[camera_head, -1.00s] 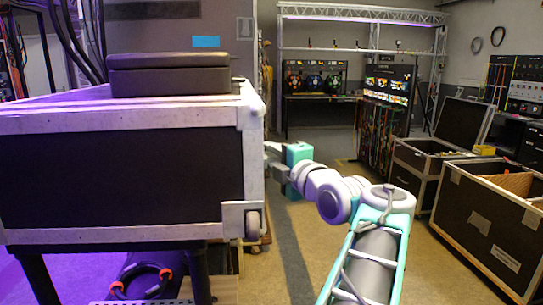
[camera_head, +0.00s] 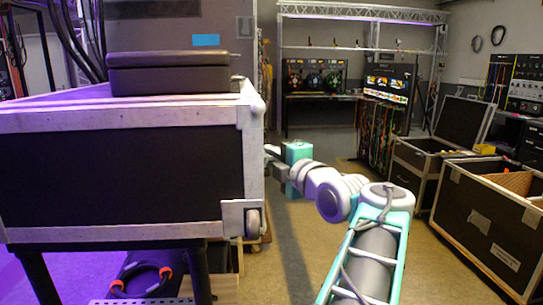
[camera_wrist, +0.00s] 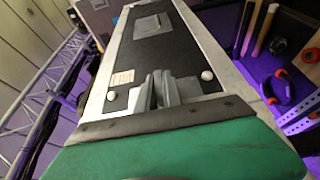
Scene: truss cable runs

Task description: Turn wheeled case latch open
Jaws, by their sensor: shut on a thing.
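The wheeled case (camera_head: 120,175) is a black box with metal edges and a corner wheel (camera_head: 252,222), up on dark legs at the left of the head view. My gripper (camera_head: 270,158) is at the case's right-hand side, its fingers partly hidden behind the case edge. In the wrist view, the case side (camera_wrist: 150,55) shows as a dark panel with a pale metal frame and a recessed plate. My gripper's fingers (camera_wrist: 167,88) are close together against this panel, shut on the latch. The latch itself is hidden between the fingers, so its angle cannot be told.
A dark flat box (camera_head: 168,73) lies on top of the case. Coiled cable with orange ends (camera_head: 140,280) lies beneath it. Open cases (camera_head: 490,220) stand at the right. The floor (camera_head: 300,235) around my arm is clear.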

